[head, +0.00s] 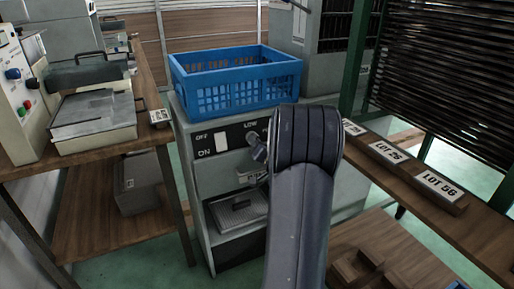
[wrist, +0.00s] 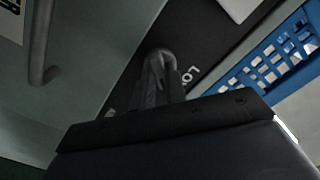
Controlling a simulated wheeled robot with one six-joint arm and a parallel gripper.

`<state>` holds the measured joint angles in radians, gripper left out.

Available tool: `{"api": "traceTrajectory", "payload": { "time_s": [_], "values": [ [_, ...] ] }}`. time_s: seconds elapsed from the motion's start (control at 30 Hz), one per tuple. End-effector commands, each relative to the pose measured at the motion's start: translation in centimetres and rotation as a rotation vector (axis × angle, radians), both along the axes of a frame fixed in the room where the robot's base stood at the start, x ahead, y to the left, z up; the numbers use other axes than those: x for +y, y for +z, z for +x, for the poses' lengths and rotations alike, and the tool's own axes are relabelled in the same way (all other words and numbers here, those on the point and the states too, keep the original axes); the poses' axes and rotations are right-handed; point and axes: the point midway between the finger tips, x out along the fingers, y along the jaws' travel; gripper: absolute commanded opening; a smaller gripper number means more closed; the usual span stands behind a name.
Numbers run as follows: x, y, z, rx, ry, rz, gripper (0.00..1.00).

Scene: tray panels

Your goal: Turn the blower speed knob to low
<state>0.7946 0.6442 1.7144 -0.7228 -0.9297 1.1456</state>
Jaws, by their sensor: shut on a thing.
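The blower speed knob (head: 252,138) is on the black panel strip (head: 234,136) of the grey cabinet, just below the word LOW. The arm hides the right part of the strip and any labels there. My gripper (head: 259,150) reaches the knob from the front and is shut on it. In the wrist view the gripper (wrist: 160,78) points at the panel, and the rounded top of the knob (wrist: 161,51) shows at its tips beside the letters LO. The knob's pointer direction cannot be made out.
A blue crate (head: 235,66) stands on the cabinet. A bench with a machine (head: 95,120) is at left. A wooden shelf (head: 430,220) with lot-labelled blocks is at right.

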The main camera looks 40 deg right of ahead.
Motion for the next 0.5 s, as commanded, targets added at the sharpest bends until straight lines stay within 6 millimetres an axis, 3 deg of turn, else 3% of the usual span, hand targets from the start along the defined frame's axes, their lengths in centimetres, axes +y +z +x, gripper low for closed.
{"api": "traceTrajectory", "payload": {
  "time_s": [0.5],
  "values": [
    [0.00,-0.26,0.00,0.107,0.000,-0.444,0.00]
  ]
}}
